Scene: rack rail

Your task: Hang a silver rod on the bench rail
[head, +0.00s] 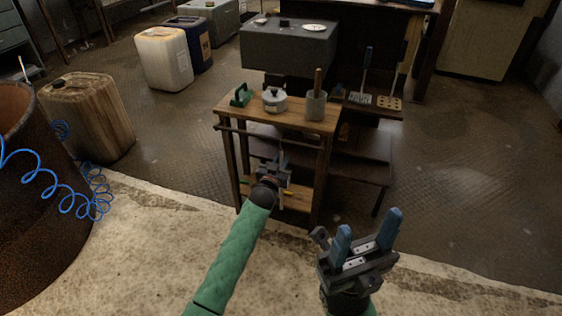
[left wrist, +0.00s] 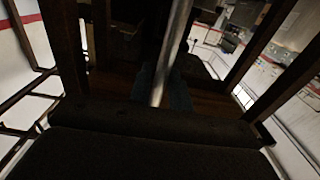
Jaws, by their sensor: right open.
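The small wooden bench (head: 240,106) stands ahead, with a dark rail (head: 262,132) along its front just below the top. My left gripper (head: 281,166) is in front of the bench, below the rail. It appears shut on a silver rod (head: 282,158), of which only a short piece shows in the head view. In the left wrist view the silver rod (left wrist: 174,50) runs up and away from between the dark fingers; its far end is out of the picture. My right gripper (head: 368,236) is open and empty, with blue fingers, in front and to the right of the bench.
On the bench top are a green tool (head: 241,95), a grey pot (head: 274,101) and a grey cup (head: 316,105) with a wooden handle. The lower shelf (head: 296,203) holds small tools. A darker stand (head: 362,170) adjoins at right. A rusty barrel (head: 40,215) is at left.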

